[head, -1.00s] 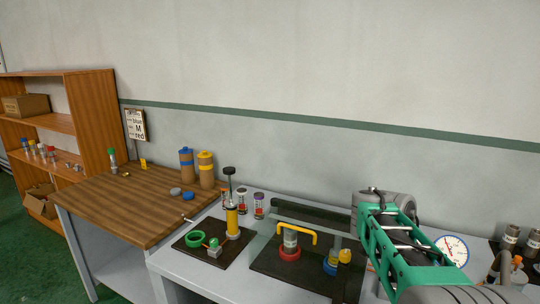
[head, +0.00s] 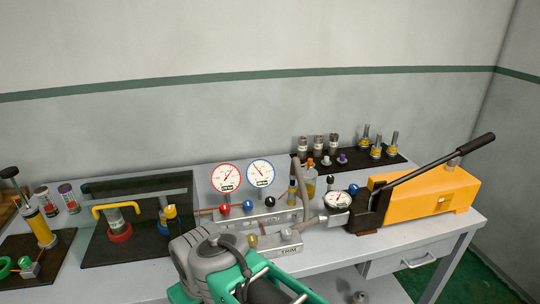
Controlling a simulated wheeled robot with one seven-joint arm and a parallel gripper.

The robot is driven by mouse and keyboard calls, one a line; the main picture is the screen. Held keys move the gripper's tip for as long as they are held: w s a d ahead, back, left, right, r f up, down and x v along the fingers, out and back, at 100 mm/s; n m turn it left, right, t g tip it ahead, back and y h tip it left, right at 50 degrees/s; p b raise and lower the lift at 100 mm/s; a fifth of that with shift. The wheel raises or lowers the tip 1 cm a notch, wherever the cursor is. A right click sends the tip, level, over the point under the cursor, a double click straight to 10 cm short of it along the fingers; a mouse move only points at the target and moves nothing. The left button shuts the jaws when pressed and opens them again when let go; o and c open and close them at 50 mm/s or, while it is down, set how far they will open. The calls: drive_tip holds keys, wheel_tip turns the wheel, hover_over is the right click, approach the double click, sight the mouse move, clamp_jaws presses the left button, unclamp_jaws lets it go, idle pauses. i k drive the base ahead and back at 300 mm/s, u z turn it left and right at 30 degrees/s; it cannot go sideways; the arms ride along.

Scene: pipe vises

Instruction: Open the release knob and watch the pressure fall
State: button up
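A yellow-orange hand pump (head: 425,192) with a long black lever (head: 440,157) raised to the right stands on the grey bench. I cannot tell for sure which knob is the release knob. A small round white-faced gauge (head: 337,200) stands left of the pump head; its reading is too small to tell. A red-rimmed gauge (head: 226,178) and a blue-rimmed gauge (head: 260,173) stand on a panel behind a manifold (head: 262,216) with red, blue and black knobs. My gripper is not in view; only my green and grey arm shows at the bottom.
A black mat (head: 393,160) with several fittings lies behind the pump. Dark boards with a yellow-handled device (head: 118,220) and a small yellow pump (head: 41,227) stand at left. My arm hides part of the front. A bare bench strip lies at front right.

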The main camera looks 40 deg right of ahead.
sight(353, 188)
drive_tip(key=u, duration=0.25)
drive_tip(key=k, duration=0.1)
drive_tip(key=z, duration=0.35)
drive_tip(key=i, duration=0.1)
drive_tip(key=z, duration=2.35)
drive_tip(key=k, duration=0.5)
drive_tip(key=z, duration=0.05)
drive_tip(key=i, duration=1.3)
drive_tip(key=u, duration=0.85)
